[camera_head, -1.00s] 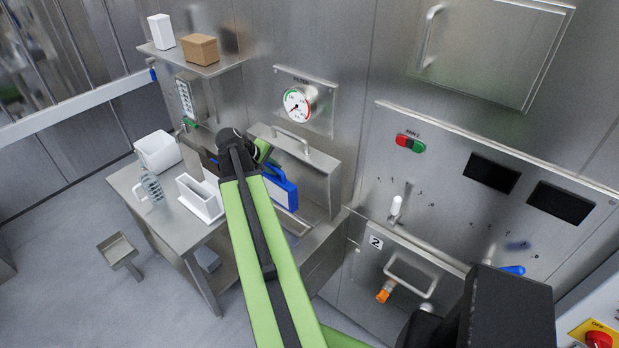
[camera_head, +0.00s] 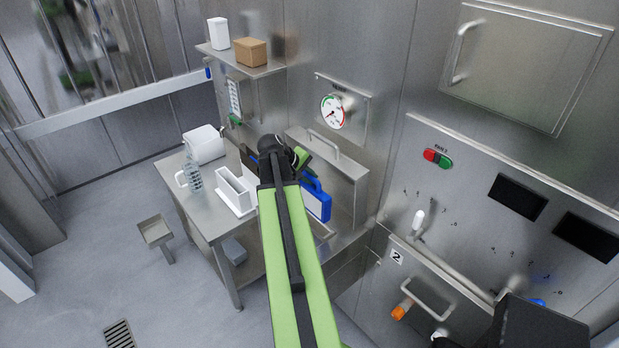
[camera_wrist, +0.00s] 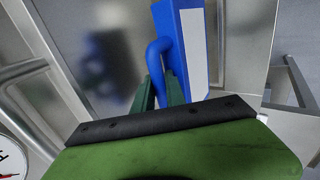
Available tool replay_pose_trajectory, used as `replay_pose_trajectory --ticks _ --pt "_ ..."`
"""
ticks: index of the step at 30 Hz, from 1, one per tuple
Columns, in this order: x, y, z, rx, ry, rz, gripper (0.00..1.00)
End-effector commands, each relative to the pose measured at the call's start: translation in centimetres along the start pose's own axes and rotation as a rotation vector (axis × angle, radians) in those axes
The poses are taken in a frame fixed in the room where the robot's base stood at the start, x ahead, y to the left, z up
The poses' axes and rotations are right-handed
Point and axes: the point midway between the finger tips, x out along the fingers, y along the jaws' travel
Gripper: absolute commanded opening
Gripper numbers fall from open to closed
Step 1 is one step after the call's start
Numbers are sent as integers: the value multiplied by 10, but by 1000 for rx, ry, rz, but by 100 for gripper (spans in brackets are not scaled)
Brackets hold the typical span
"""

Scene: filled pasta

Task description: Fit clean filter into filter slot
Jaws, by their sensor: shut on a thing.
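The filter is a blue frame with a white panel and a blue loop handle. In the wrist view the filter (camera_wrist: 180,35) is ahead, and my gripper (camera_wrist: 160,88) is shut on its handle (camera_wrist: 156,55). In the head view the filter (camera_head: 318,204) shows just right of my gripper (camera_head: 300,160), partly hidden by my arm. It is in front of a steel housing (camera_head: 345,182) with a handle on its raised panel, below a round gauge (camera_head: 333,112). The slot opening is hidden, and I cannot tell whether the filter touches the housing.
A shelf (camera_head: 240,65) holds two boxes. A control panel (camera_head: 470,190) with levers is at right. The left floor is mostly clear.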

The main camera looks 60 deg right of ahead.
Motion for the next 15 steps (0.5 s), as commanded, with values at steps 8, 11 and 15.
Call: replay_pose_trajectory --ticks 8,11,15 --pt "26 -20 0 -1 0 1 0" --pt "35 -27 0 -1 0 1 0" --pt "42 -33 -1 -1 1 1 0"
